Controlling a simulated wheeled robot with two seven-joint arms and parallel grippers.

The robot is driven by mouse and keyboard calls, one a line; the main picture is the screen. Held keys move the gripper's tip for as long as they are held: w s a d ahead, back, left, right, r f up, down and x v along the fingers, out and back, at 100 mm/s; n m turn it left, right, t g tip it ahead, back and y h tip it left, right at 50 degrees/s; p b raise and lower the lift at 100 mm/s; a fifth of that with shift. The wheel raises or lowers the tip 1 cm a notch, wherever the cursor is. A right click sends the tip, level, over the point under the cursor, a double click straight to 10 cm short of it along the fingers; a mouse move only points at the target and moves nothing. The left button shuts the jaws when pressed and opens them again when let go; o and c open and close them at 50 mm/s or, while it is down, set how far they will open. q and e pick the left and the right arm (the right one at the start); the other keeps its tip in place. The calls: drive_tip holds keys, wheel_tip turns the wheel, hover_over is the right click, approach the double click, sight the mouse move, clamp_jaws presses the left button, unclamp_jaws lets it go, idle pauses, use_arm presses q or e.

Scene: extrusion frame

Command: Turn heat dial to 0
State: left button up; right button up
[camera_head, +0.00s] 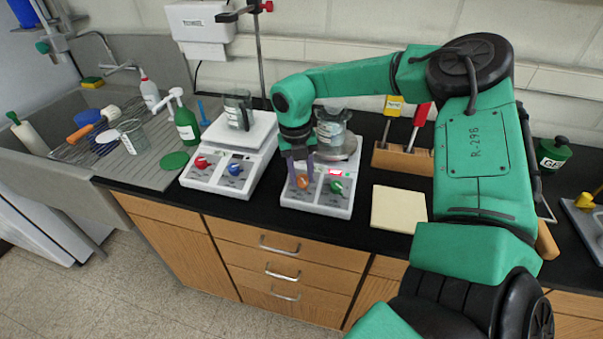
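A white hot plate (316,207) on the black counter has an orange dial (302,183) on the left of its front panel and a green dial (337,186) on the right. A small red display shows above the green dial; its digits are too small to read. I cannot read which dial is marked heat. My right gripper (302,173) points down at the orange dial, with its two purplish fingers on either side of it. I cannot tell whether they touch it. A glass beaker (331,128) stands on this plate, partly behind my arm. My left gripper is not in view.
A second white device (217,182) with a red dial and a blue dial stands to the left, holding a beaker (238,110). A beige pad (399,209) and a wooden tool block (403,158) lie to the right. A sink with a drainboard is at left.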

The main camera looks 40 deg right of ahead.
clamp_jaws()
drive_tip(key=shift+w+f+n+b, duration=0.1)
drive_tip(key=shift+f+n+b, duration=0.1)
drive_tip(key=shift+n+b, duration=0.65)
drive_tip(key=n+b, duration=0.1)
drive_tip(key=b, duration=0.2)
drive_tip(key=shift+n+h, duration=0.3)
drive_tip(key=shift+n, duration=0.05)
drive_tip(key=n+b, duration=0.2)
drive_tip(key=shift+a+n+h, duration=0.1)
drive_tip(key=shift+n+h, duration=0.2)
drive_tip(key=shift+n, duration=0.1)
drive_tip(key=n+h+b, duration=0.1)
drive_tip(key=n+b, duration=0.1)
drive_tip(key=n, duration=0.2)
drive_tip(key=shift+r, duration=0.15)
drive_tip(key=n, duration=0.2)
drive_tip(key=n+b, duration=0.1)
drive_tip(key=n, duration=0.2)
drive_tip(key=shift+a+r+t+h, duration=0.1)
drive_tip(key=shift+t+h, duration=0.2)
drive_tip(key=shift+n, duration=0.5)
